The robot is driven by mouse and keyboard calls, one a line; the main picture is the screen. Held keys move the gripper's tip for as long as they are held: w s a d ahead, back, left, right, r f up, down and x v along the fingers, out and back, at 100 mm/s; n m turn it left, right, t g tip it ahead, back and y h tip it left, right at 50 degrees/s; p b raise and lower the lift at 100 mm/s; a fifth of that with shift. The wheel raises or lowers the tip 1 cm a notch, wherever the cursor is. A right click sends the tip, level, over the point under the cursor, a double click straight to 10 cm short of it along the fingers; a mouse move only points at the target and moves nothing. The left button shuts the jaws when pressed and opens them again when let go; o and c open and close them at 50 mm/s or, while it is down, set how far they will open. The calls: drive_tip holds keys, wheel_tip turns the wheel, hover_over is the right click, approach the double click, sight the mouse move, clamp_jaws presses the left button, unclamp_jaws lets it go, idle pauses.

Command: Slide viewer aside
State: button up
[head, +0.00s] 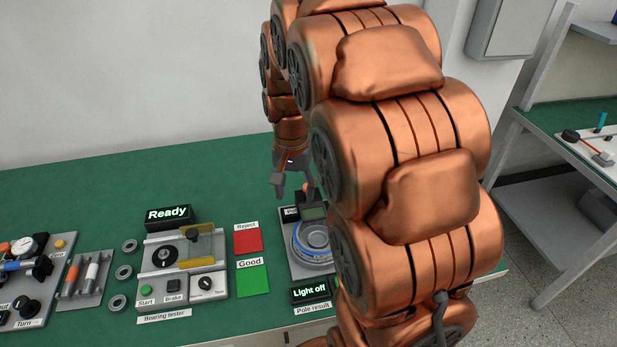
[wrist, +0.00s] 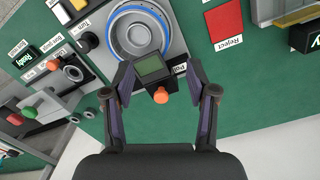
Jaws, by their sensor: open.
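The viewer (head: 314,213) is a dark block with a grey-green screen, at the back of the pole result station (head: 292,262). The wrist view shows the viewer's screen (wrist: 152,65) at the edge of a round, blue-ringed stage (wrist: 110,32). An orange knob (wrist: 160,96) sticks out from the viewer on the side toward my palm. My gripper (head: 292,188) is open, just behind the viewer in the head view. In the wrist view its fingers (wrist: 160,82) stand on either side of the viewer and knob. I cannot tell whether they touch.
The bearing tester (head: 185,292) stands left, with a red reject pad (head: 248,240) and a green good pad (head: 252,281) between. A lit "Light off" sign (head: 310,291) is at the station's front. My arm hides the area to the right. The green bench (head: 100,215) is clear behind.

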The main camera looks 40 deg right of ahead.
sight(311, 206)
drive_tip(key=w+d+m, duration=0.1)
drive_tip(key=w+d, duration=0.1)
drive_tip(key=d, duration=0.1)
drive_tip(key=w+d+f+m+p, duration=0.1)
drive_tip(key=w+d, duration=0.2)
drive_tip(key=w+d+f+m+p, duration=0.1)
drive_tip(key=w+d+m, duration=0.1)
drive_tip(key=w+d, duration=0.1)
drive_tip(key=shift+d+t, duration=0.25)
drive_tip(key=shift+t, duration=0.05)
drive_tip(key=shift+w+f+p, duration=0.1)
drive_tip(key=shift+f+p, duration=1.4)
drive_tip(key=shift+f, duration=2.3)
drive_tip(key=shift+c, duration=0.2)
clamp_jaws()
